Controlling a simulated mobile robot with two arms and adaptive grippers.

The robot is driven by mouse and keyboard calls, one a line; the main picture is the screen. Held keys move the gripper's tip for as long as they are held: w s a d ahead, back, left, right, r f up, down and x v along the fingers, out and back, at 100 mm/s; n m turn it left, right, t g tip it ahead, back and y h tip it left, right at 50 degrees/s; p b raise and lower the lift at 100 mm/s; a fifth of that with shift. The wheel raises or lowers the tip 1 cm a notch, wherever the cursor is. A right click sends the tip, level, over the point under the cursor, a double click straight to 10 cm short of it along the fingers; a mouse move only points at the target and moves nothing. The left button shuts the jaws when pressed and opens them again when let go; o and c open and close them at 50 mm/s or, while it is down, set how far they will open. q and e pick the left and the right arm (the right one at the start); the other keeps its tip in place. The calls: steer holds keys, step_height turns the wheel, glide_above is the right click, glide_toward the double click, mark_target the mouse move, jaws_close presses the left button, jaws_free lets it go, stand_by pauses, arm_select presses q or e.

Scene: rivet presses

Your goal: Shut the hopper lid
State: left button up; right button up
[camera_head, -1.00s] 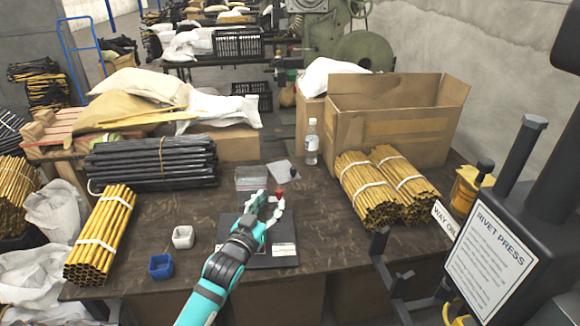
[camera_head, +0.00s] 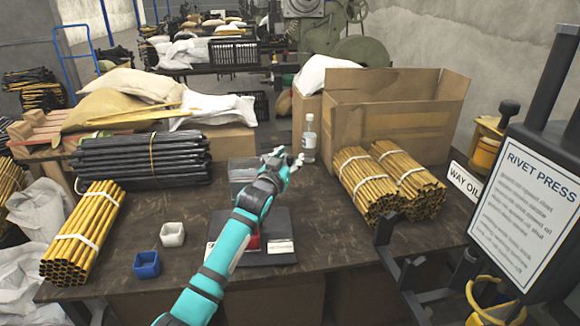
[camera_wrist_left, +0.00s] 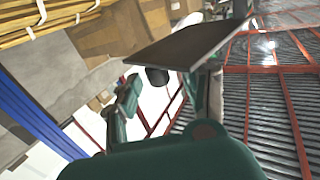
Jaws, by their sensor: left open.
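My left gripper (camera_head: 284,160) is raised over the far middle of the table in the head view, its fingers apart and empty. Its pale fingertips appear just left of the clear bottle; I cannot tell whether they touch it. In the left wrist view my green gripper (camera_wrist_left: 165,90) is seen from behind, with a dark flat plate and a black round part beyond it. The rivet press sign (camera_head: 520,205) stands at the right in the head view. I cannot make out the hopper or its lid with certainty. My right gripper is not in view.
The table (camera_head: 320,240) holds a clear bottle (camera_head: 309,140), yellow rod bundles (camera_head: 380,180), dark rods (camera_head: 145,158), a white bin (camera_head: 172,234), a blue bin (camera_head: 147,264) and a dark mat (camera_head: 275,259). A cardboard box (camera_head: 395,115) stands behind.

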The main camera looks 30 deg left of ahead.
arm_select(q)
steer(key=shift+w+r, duration=0.1)
steer(key=shift+w, duration=0.25)
